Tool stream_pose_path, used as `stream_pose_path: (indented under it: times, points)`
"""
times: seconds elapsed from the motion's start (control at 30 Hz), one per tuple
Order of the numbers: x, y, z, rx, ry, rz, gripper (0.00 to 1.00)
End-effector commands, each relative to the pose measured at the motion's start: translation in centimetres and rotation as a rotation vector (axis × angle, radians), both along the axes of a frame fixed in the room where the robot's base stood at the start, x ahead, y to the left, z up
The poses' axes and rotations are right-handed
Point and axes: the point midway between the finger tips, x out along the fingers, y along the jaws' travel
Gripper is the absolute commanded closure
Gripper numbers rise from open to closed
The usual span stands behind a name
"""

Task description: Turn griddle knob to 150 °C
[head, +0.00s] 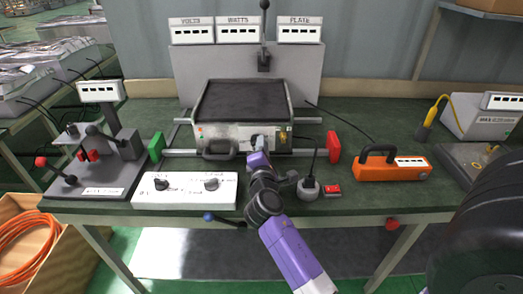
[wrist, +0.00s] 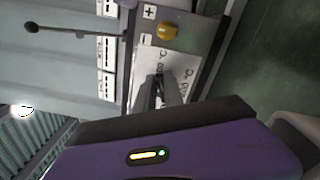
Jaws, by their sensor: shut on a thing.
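The griddle (head: 240,100), with a dark plate and a metal front panel, stands in the middle of the bench. My gripper (head: 258,143) reaches this front panel from the front right. In the wrist view its fingers (wrist: 158,88) are closed together at the pale marked panel (wrist: 182,68) of the griddle. They are shut on the griddle knob, which the fingers hide. The knob's pointer and the setting cannot be read.
A white box with two dark knobs (head: 185,190) stands at the front left. A grey plug (head: 308,188), a red switch (head: 332,190) and an orange case (head: 392,170) lie to the right.

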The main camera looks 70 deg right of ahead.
Motion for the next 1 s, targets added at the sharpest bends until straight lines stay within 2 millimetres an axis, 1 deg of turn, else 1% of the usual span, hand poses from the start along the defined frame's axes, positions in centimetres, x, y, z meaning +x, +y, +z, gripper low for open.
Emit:
stream_pose_path:
  times: [0.03,0.07,0.3,0.5,0.7,1.0]
  points:
    - [-0.03,0.03,-0.58,0.016,-0.039,0.000,1.00]
    - [-0.03,0.04,-0.64,0.027,-0.062,0.001,1.00]
    - [-0.17,-0.04,-0.89,0.094,-0.223,-0.002,1.00]
    - [-0.16,-0.02,-0.93,0.130,-0.312,0.000,1.00]
    - [-0.16,-0.02,-0.97,0.151,-0.356,0.000,1.00]
    - [-0.17,-0.03,-0.94,0.156,-0.369,-0.001,1.00]
